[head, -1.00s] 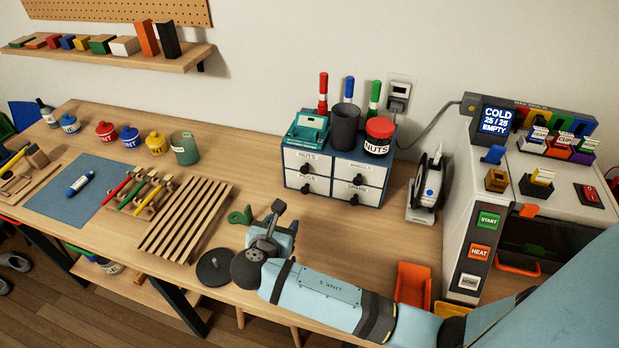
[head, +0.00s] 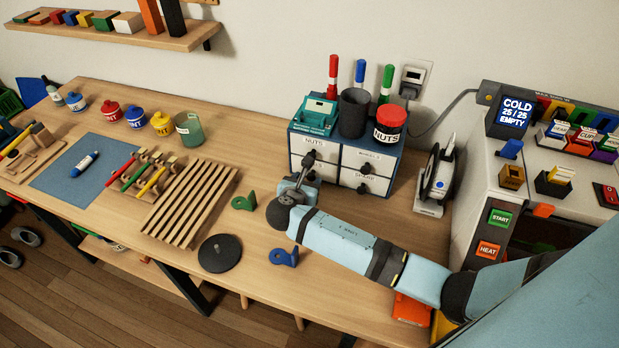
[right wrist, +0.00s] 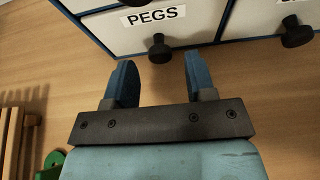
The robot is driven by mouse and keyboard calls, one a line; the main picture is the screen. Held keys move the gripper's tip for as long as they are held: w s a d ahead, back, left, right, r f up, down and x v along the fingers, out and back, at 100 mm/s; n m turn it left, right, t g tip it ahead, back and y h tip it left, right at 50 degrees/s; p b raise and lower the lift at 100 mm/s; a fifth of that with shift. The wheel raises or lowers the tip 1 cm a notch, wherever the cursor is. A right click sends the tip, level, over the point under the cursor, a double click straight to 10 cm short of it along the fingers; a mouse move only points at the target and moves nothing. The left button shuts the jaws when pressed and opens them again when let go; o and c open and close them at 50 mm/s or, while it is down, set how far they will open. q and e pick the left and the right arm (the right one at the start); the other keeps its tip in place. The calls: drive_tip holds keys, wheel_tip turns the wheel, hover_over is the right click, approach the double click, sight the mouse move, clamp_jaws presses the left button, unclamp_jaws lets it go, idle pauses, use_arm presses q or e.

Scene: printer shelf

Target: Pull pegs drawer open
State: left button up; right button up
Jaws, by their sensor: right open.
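The pegs drawer (right wrist: 122,28) is the lower left drawer of a small blue cabinet with white fronts. Its label and dark round knob (right wrist: 160,48) show in the right wrist view, and it looks shut. In the head view the right gripper (head: 299,178) is in front of the cabinet (head: 345,145). My left gripper is out of view.
A teal box, a dark cup and a red nuts jar (head: 389,125) stand on the cabinet. A green bracket (head: 243,201), a blue bracket (head: 284,257), a black disc (head: 220,253) and a slatted rack (head: 190,203) lie left of my right arm. A white machine (head: 480,215) stands right.

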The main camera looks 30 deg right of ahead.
drive_tip(key=shift+x, duration=1.3)
clamp_jaws()
drive_tip(key=s+a+p, duration=0.2)
drive_tip(key=a, duration=0.1)
drive_tip(key=s+a+p, duration=0.2)
drive_tip(key=s+p, duration=0.1)
drive_tip(key=shift+s+a+r, duration=0.1)
drive_tip(key=shift+a+r, duration=0.1)
drive_tip(key=shift+a, duration=0.2)
drive_tip(key=shift+s+a+f+p, duration=0.1)
drive_tip(key=shift+s+a+p, duration=0.1)
drive_tip(key=shift+a+p, duration=0.1)
drive_tip(key=shift+s, duration=0.1)
drive_tip(key=shift+f, duration=0.1)
unclamp_jaws()
